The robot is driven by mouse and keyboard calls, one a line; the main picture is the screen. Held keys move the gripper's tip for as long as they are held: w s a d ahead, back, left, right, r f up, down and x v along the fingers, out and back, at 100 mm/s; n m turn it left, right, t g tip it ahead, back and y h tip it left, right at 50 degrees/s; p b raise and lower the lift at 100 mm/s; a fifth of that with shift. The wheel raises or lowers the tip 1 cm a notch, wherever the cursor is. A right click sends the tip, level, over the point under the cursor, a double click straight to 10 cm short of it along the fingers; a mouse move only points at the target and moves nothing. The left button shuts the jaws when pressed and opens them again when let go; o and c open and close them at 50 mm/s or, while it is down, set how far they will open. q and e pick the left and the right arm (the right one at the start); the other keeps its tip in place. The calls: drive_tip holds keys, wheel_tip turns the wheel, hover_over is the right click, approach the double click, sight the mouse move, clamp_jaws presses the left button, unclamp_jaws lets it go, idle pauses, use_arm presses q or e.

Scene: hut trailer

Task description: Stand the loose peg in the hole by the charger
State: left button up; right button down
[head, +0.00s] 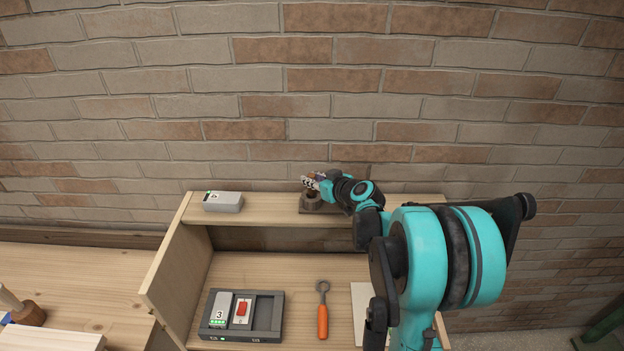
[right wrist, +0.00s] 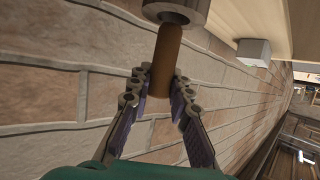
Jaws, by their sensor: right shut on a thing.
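A brown cylindrical peg (right wrist: 165,70) is between the fingers of my right gripper (right wrist: 160,97). My right gripper also shows in the head view (head: 310,183), small and partly hidden by its own arm, over the shelf. A round socket (right wrist: 178,10) is at the peg's far end; that end overlaps its dark opening, but I cannot tell how deep it sits. The socket stands on a dark base (head: 311,204) on the shelf. A dark charger (head: 265,310) with a grey battery (head: 221,309) and a red switch is on the lower surface. My left gripper is out of view.
A grey block (head: 222,201) lies on the shelf (head: 265,213), left of the socket; it also shows in the right wrist view (right wrist: 253,52). An orange-handled tool (head: 322,316) lies right of the charger. A brick wall (head: 300,80) stands close behind the shelf.

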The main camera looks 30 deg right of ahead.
sight(314, 191)
drive_tip(key=shift+f+b, duration=1.9)
drive_tip(key=shift+f, duration=0.3)
drive_tip(key=c, duration=1.3)
unclamp_jaws()
drive_tip(key=shift+s, duration=0.15)
drive_tip(key=v, duration=1.2)
